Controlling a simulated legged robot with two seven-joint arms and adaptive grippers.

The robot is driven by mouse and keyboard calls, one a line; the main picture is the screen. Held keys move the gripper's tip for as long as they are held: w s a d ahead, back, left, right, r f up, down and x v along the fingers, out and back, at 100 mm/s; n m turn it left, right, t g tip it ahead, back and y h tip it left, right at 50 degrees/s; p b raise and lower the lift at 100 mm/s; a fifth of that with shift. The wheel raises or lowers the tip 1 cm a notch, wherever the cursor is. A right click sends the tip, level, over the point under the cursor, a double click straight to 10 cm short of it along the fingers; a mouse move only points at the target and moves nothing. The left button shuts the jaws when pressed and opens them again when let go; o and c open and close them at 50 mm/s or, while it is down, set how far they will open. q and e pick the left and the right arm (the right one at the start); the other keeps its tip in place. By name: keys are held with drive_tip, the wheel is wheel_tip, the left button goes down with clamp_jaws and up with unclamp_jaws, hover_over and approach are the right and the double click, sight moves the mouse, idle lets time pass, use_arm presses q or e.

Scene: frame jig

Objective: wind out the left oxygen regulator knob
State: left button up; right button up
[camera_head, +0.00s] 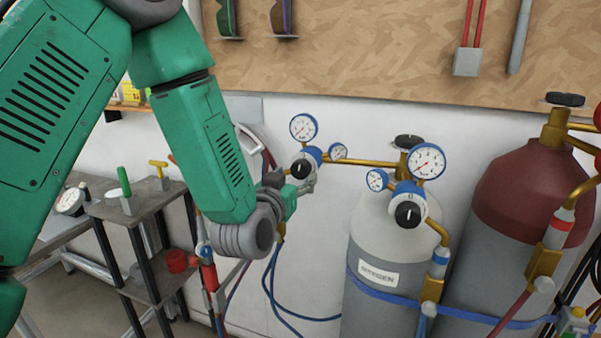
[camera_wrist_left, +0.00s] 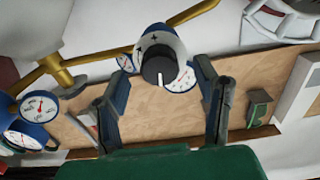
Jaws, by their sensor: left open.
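The left oxygen regulator knob (camera_head: 300,168) is black with a white mark, on a blue and white regulator body with two round gauges. In the left wrist view the knob (camera_wrist_left: 159,71) is near the middle, between the two fingers. My left gripper (camera_head: 304,183) is open, with its fingertips close to the knob's lower side in the head view. A gap shows on each side of the knob in the wrist view; contact is not visible. My right gripper is not in view.
A second regulator with a black knob (camera_head: 408,214) stands to the right, above the grey oxygen cylinder (camera_head: 385,225). A dark red cylinder (camera_head: 530,200) is further right. Blue hoses (camera_head: 272,290) hang below the left regulator. A metal stand (camera_head: 135,210) is at left.

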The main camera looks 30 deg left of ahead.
sight(298, 174)
use_arm(q)
drive_tip(key=shift+v, duration=1.6)
drive_tip(key=s+d+f+m+g+h, duration=0.15)
drive_tip(key=s+f+g, duration=0.25)
drive_tip(key=f, duration=0.7)
drive_tip(key=s+d+f+m+g+h, duration=0.1)
drive_tip(key=s+d+f+g+h, duration=0.2)
drive_tip(key=f, duration=0.8)
drive_tip(key=s+d+f+g, duration=0.1)
drive_tip(key=s+f+g, duration=0.2)
drive_tip(key=s+f, duration=0.2)
drive_tip(key=s+d+f+g, duration=0.1)
drive_tip(key=s+f+g, duration=0.2)
drive_tip(key=s, duration=0.8)
drive_tip(key=s+d+f+g, duration=0.1)
drive_tip(key=s+f+g, duration=0.2)
drive_tip(key=s+f, duration=0.4)
drive_tip(key=shift+s+f+m+g, duration=0.35)
drive_tip(key=shift+s+g, duration=0.05)
drive_tip(key=shift+s, duration=0.5)
